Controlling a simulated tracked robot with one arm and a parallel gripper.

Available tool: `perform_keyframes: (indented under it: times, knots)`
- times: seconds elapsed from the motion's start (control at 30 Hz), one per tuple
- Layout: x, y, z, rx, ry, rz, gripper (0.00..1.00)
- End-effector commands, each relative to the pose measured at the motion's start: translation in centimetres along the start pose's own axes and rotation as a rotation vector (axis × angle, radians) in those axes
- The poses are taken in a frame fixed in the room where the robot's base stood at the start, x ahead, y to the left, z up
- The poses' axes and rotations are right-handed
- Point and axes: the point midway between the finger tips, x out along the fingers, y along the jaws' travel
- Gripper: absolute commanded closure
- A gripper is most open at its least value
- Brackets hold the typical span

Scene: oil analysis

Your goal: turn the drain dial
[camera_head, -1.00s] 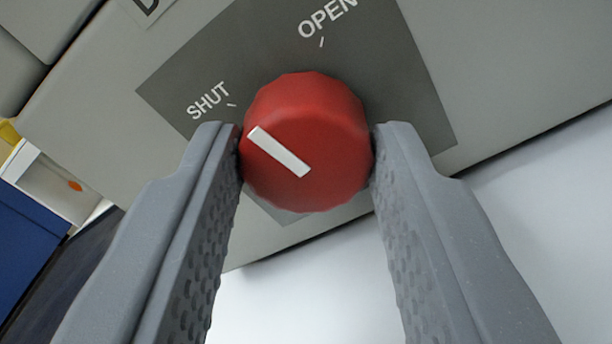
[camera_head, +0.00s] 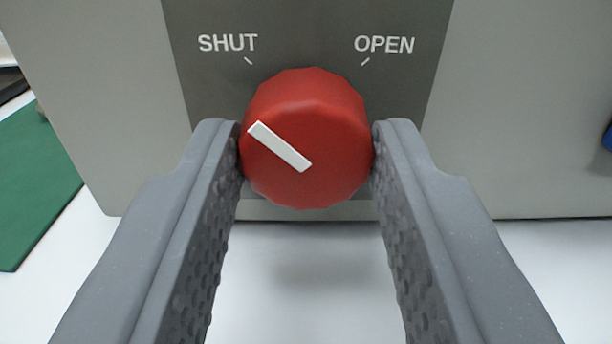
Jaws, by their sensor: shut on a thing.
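The red drain dial (camera_head: 306,125) sits on the dark grey plate (camera_head: 306,30) on the front of a light grey housing. Its white pointer bar (camera_head: 280,147) slants to the upper left, on the SHUT side. The SHUT label (camera_head: 228,43) is above left of the dial and the OPEN label (camera_head: 384,45) above right, each with a small tick. My gripper (camera_head: 306,140) is shut on the dial, one finger against its left side and one against its right. The lower part of the plate is hidden behind the dial.
The grey housing (camera_head: 535,120) fills the view behind the dial. A white surface (camera_head: 310,285) lies below it and looks clear. A green mat (camera_head: 35,185) is at the left, and part of a blue thing (camera_head: 607,138) shows at the right edge.

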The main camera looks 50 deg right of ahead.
Motion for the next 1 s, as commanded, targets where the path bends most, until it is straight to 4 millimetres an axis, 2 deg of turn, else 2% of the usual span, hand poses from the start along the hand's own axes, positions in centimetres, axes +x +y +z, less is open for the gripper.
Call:
perform_keyframes:
  times: [0.43, 0.47, 0.5, 0.53, 0.83, 1.0]
  knots:
    - [0.0, -0.2, 0.1, -0.008, -0.001, -0.005, 0.9]
    - [0.0, -0.1, 0.0, -0.008, 0.0, -0.005, 0.59]
    - [0.0, -0.1, 0.0, -0.008, 0.0, -0.004, 0.47]
    - [0.0, -0.1, 0.0, -0.008, 0.0, -0.004, 0.45]
    - [-0.1, -0.1, 0.0, -0.007, 0.0, -0.001, 0.45]
    - [-1.8, -0.1, 0.1, -0.008, -0.002, -0.003, 0.45]
